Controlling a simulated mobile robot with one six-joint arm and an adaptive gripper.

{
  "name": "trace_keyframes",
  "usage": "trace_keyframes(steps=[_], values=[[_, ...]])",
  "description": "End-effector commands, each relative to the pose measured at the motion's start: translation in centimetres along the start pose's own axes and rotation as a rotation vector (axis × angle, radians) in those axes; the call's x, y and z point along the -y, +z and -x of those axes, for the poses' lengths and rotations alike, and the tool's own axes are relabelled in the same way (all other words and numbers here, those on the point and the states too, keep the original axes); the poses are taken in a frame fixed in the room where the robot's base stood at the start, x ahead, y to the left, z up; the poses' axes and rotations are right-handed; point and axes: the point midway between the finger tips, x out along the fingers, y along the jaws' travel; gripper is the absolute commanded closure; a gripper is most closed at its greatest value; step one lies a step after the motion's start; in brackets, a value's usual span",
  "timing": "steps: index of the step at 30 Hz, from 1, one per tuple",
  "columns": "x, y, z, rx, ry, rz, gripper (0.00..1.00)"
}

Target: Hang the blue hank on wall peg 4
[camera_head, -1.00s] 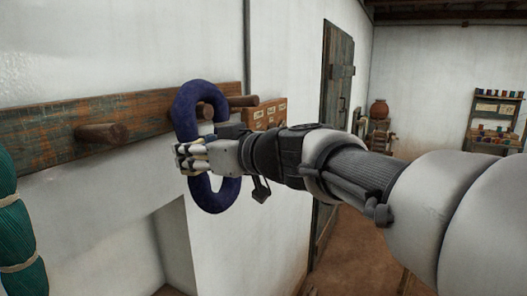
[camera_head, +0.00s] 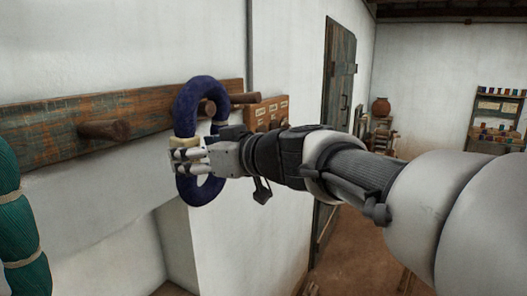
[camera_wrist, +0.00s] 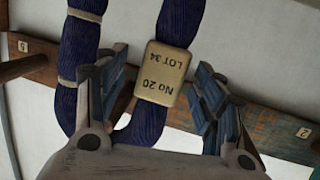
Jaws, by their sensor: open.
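The blue hank (camera_head: 187,96), a dark blue oval loop, is upright at the wooden peg board. The round end of a peg (camera_head: 209,108) shows inside the upper part of its opening. Whether the hank's weight rests on that peg I cannot tell. My gripper (camera_head: 181,158) is at the hank's lower half with its fingers spread. In the wrist view my gripper (camera_wrist: 162,75) is open, with one strand of the hank (camera_wrist: 181,20) and its cream tag (camera_wrist: 162,73), reading "No 20 LOT 34", between the fingers. The peg's number is not readable.
The peg board (camera_head: 50,130) runs along the white wall. A bare peg (camera_head: 105,130) sticks out at left, and another peg (camera_head: 245,98) shows right of the hank. A green hank (camera_head: 20,225) hangs at the left edge. Small labelled drawers (camera_head: 268,112) stand beyond.

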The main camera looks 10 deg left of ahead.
Motion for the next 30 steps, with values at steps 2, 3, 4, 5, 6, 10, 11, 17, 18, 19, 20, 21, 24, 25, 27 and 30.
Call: trace_keyframes(steps=[2,3,4,5,6,10,11,17,18,19,20,21,24,25,27,30], values=[[0.0,-0.1,0.0,-0.001,0.001,0.0,0.37],[0.0,-0.1,0.0,-0.001,0.001,0.001,0.37],[0.0,0.0,0.0,0.0,0.001,0.0,0.37],[0.0,0.0,0.1,0.0,0.001,0.0,0.37],[-0.1,-0.1,0.2,-0.001,0.002,0.0,0.37],[-0.1,-0.2,1.4,-0.002,0.003,0.002,0.37],[-0.1,-0.2,1.9,-0.003,0.005,0.002,0.37],[-0.1,-0.2,6.2,-0.003,0.006,0.002,0.37],[-0.2,-0.1,7.0,-0.002,0.007,0.001,0.37],[-0.2,-0.1,7.7,-0.002,0.006,0.002,0.37],[-0.2,-0.1,8.2,-0.002,0.006,0.002,0.37],[-0.1,-0.1,9.0,-0.002,0.006,0.001,0.37],[-0.1,-0.1,10.5,-0.002,0.004,0.001,0.37],[-0.1,-0.1,10.8,-0.002,0.005,0.001,0.37],[-0.1,0.0,11.4,0.0,0.002,0.0,0.37],[0.2,0.8,12.1,0.016,0.002,-0.01,0.37]])
